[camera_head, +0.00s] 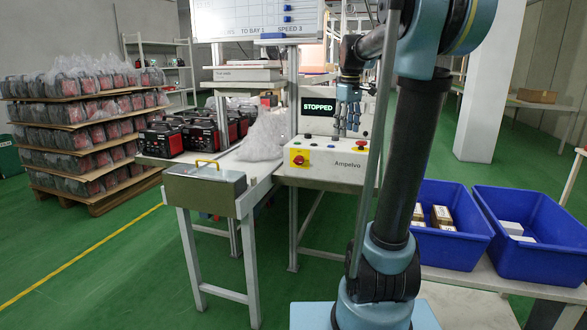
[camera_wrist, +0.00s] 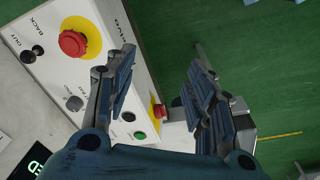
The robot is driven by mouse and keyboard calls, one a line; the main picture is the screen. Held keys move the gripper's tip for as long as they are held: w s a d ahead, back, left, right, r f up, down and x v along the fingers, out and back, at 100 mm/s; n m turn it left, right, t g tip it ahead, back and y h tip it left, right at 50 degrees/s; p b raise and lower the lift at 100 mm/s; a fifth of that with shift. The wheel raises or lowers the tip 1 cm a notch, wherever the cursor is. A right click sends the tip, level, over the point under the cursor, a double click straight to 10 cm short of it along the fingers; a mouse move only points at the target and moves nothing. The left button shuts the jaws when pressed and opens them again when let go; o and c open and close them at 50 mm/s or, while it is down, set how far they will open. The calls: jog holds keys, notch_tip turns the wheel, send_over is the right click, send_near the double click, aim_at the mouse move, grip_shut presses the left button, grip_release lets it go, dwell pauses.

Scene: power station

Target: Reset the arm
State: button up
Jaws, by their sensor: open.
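My gripper (camera_head: 347,122) hangs from my bent arm in front of the grey control panel (camera_head: 333,173), near the green "STOPPED" display (camera_head: 314,106). It points down. In the wrist view my gripper (camera_wrist: 160,68) has its two fingers spread with nothing between them. Below the fingers the panel shows a large red button on yellow (camera_wrist: 73,43), black knobs, a green button (camera_wrist: 140,135) and a red switch on yellow (camera_wrist: 158,110). I cannot tell the exact gap between fingertips and panel.
A metal box with a yellow handle (camera_head: 205,186) stands on the bench left of the panel. Red-and-black units (camera_head: 161,140) and a clear bag (camera_head: 263,138) are behind it. Two blue bins (camera_head: 450,240) holding small boxes stand at right. A loaded pallet (camera_head: 100,203) stands far left.

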jog(key=s+f+m, duration=0.4)
jog(key=s+f, duration=0.9)
jog(key=s, duration=0.2)
jog(key=s+f+m+t, duration=0.1)
jog(key=s+f+m, duration=0.3)
jog(key=s+f, duration=0.9)
jog(key=s, duration=0.3)
jog(key=shift+s+f, duration=0.15)
jog(key=shift+f, duration=0.1)
jog(key=c, duration=0.3)
jog(key=shift+c, duration=0.4)
